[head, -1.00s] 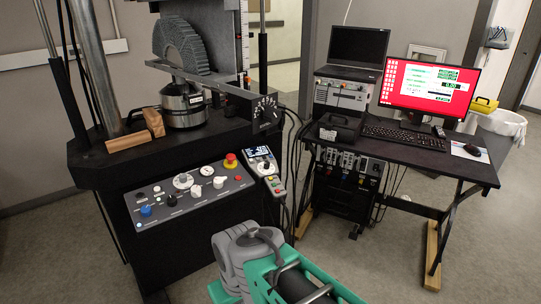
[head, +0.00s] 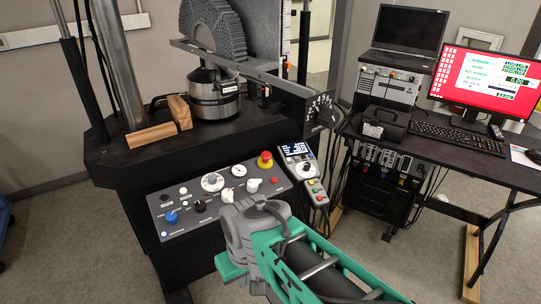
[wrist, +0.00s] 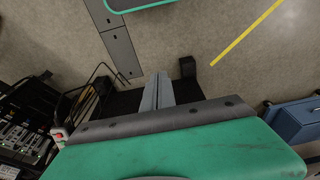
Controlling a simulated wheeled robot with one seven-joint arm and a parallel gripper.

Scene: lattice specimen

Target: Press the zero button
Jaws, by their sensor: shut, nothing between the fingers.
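I cannot tell which button is zero, since the labels are too small to read. The testing machine's sloped control panel (head: 226,208) carries several knobs and buttons, including a blue knob (head: 171,217) and a red mushroom button (head: 265,160). Right of it, a handset (head: 311,180) has a lit display and several small coloured buttons. In the wrist view my gripper (wrist: 158,80) is shut and empty, its grey fingers together over dark structure and floor. The fingers do not show in the head view, where my green and grey arm stands in front of the panel's lower right edge.
A desk (head: 462,157) at right holds a laptop (head: 408,33), a red-screened monitor (head: 489,80) and a keyboard (head: 458,137). Wooden blocks (head: 152,136) lie on the machine's base. The wrist view shows a blue cabinet (wrist: 292,124) at right and open floor with a yellow line (wrist: 245,34).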

